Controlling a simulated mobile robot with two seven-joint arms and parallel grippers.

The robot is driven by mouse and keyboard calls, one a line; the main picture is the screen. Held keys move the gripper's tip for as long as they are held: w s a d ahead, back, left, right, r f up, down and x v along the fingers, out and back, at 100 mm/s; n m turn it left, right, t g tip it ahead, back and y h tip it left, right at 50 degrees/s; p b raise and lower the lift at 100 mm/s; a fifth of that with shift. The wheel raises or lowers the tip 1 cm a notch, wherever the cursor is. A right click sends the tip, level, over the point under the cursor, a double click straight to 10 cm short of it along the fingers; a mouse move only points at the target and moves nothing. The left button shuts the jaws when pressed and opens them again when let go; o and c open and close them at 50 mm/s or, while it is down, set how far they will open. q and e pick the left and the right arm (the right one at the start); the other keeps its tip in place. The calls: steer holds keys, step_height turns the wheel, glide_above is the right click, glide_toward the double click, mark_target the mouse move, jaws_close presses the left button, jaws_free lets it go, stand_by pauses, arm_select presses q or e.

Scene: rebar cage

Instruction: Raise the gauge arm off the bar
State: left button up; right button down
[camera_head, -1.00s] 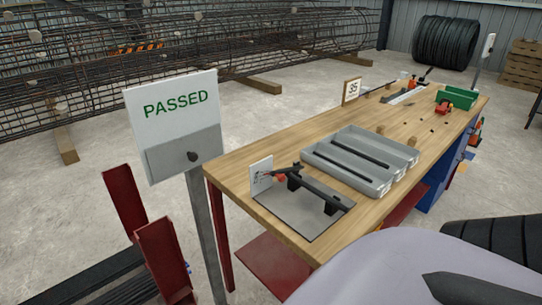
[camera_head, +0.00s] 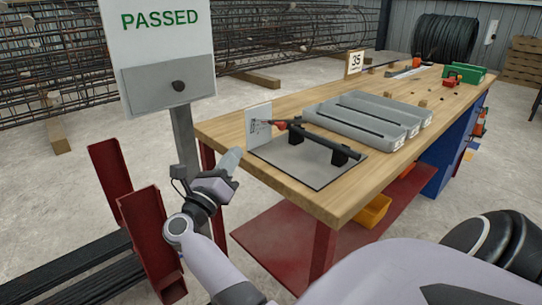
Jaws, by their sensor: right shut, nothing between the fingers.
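The bar (camera_head: 325,143) is dark and rests on black supports on a grey plate (camera_head: 290,170) at the near end of the workbench. The gauge arm (camera_head: 266,123), thin and dark with a red part (camera_head: 279,126), stands at the bar's far-left end in front of a small white panel (camera_head: 257,128). The arm looks level and low over the bar end; I cannot tell whether it touches. My right gripper (camera_head: 233,160) is shut and empty, left of the plate by the bench's edge, apart from the gauge. My left gripper is not in view.
A sign reading PASSED (camera_head: 160,45) stands on a post close left of my right gripper. Grey trays (camera_head: 385,125) lie beyond the plate on the wooden bench (camera_head: 215,128). Red steel channels (camera_head: 150,240) stand at lower left. A card reading 35 (camera_head: 355,62) stands farther back.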

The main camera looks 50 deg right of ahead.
steer(key=f+m+g+y, duration=0.1)
steer(key=m, duration=0.1)
steer(key=f+m+g+y+b, duration=0.1)
steer(key=m+g, duration=0.1)
steer(key=f+m+g+y+b, duration=0.1)
steer(key=m+g, duration=0.1)
steer(key=m, duration=0.1)
steer(key=shift+s+d+f, duration=0.2)
steer(key=shift+d+f, duration=0.05)
steer(key=shift+d, duration=0.1)
steer(key=shift+d, duration=0.15)
